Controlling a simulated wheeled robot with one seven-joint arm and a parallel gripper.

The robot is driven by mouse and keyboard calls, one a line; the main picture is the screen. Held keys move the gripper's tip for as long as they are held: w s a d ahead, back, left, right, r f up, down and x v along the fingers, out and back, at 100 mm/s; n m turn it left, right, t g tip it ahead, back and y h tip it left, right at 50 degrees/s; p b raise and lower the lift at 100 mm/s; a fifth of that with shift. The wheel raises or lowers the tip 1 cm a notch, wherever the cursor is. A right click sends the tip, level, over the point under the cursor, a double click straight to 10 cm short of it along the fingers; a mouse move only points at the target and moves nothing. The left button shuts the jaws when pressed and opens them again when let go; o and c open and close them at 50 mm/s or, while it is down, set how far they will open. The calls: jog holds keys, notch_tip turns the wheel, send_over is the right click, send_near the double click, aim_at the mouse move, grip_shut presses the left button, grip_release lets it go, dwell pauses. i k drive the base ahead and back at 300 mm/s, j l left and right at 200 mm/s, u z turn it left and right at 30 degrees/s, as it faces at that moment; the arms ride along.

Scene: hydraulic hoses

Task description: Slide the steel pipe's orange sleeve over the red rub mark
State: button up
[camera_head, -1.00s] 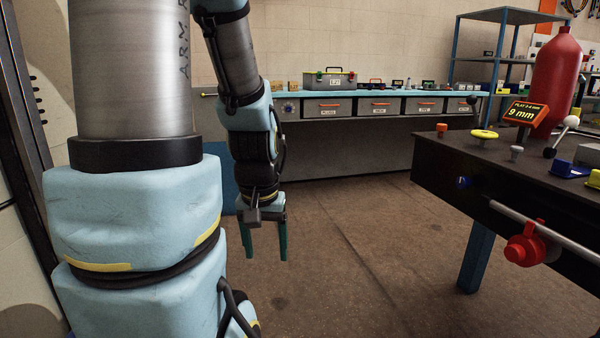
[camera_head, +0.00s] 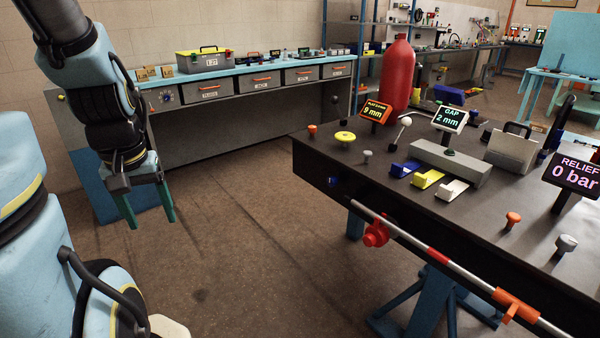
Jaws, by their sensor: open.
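The steel pipe (camera_head: 466,280) runs along the front side of the dark bench, slanting down to the right. Its orange sleeve (camera_head: 516,306) sits around the pipe near the lower right, with a small tab hanging below it. The red rub mark (camera_head: 437,256) is a short red band on the pipe, left of the sleeve; bare pipe shows between them. A red clamp-like fitting (camera_head: 376,234) is at the pipe's left part. My gripper (camera_head: 148,222) is open and empty, pointing down over the floor at the left, well away from the pipe.
The dark bench (camera_head: 300,150) carries knobs, a grey block (camera_head: 448,161), coloured hooks and displays, including one reading RELIEF 0 bar (camera_head: 573,176). A red cylinder (camera_head: 396,75) stands at its back. Blue legs (camera_head: 430,300) stand below. Floor between gripper and bench is clear.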

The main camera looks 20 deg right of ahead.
aim_at(515, 305)
jog(key=k+l+z, duration=0.1)
jog(key=l, duration=0.25)
jog(key=k+l+z, duration=0.1)
jog(key=l, duration=0.25)
jog(key=k+l+z, duration=0.15)
jog(key=l, duration=0.2)
jog(key=k+l+z, duration=0.15)
jog(key=k, duration=0.2)
